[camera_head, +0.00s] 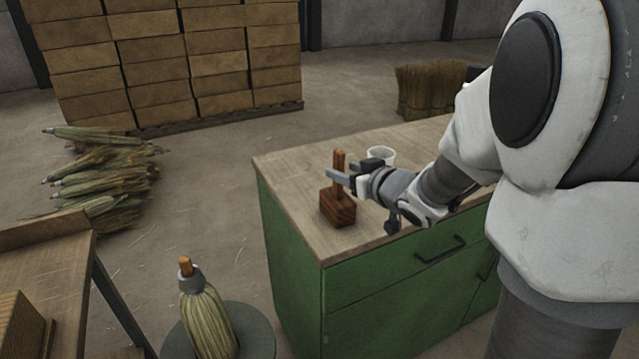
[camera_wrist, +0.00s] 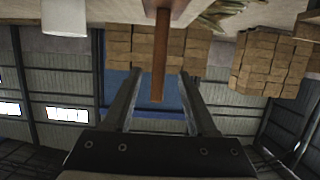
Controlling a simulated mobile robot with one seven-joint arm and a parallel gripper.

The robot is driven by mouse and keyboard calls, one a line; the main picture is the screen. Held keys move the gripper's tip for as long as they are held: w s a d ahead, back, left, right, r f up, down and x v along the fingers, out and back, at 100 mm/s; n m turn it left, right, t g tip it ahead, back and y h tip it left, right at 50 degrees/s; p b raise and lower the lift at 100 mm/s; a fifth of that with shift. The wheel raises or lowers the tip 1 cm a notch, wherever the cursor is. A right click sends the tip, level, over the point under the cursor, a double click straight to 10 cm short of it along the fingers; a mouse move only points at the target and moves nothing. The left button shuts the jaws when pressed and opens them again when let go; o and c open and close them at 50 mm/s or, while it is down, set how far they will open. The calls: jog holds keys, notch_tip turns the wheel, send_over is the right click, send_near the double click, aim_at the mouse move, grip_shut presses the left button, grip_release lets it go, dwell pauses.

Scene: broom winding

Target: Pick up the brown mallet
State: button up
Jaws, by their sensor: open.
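The brown mallet (camera_head: 338,208) stands upright on the worktop, its block-shaped head down and its handle pointing up. My gripper (camera_head: 339,172) is open at the height of the handle, coming in from the right. In the wrist view, which is upside down, the mallet's handle (camera_wrist: 160,60) lies between the two open fingers of my gripper (camera_wrist: 158,73), with a gap on both sides. Part of the handle is hidden by the fingers in the head view.
The wooden worktop (camera_head: 290,165) sits on a green cabinet (camera_head: 390,290). A white cup (camera_head: 381,155) stands close behind my gripper; it also shows in the wrist view (camera_wrist: 65,17). A broom (camera_head: 208,315) stands on a round stand at the front. Brooms (camera_head: 100,175) lie piled at left.

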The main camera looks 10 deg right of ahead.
aim_at(334, 168)
jog(key=b+x, duration=0.1)
jog(key=x, duration=0.4)
jog(key=shift+w+f, duration=0.3)
jog(key=shift+w, duration=0.05)
jog(key=shift+w+a, duration=0.15)
jog(key=shift+w, duration=0.35)
grip_shut()
dwell(0.8)
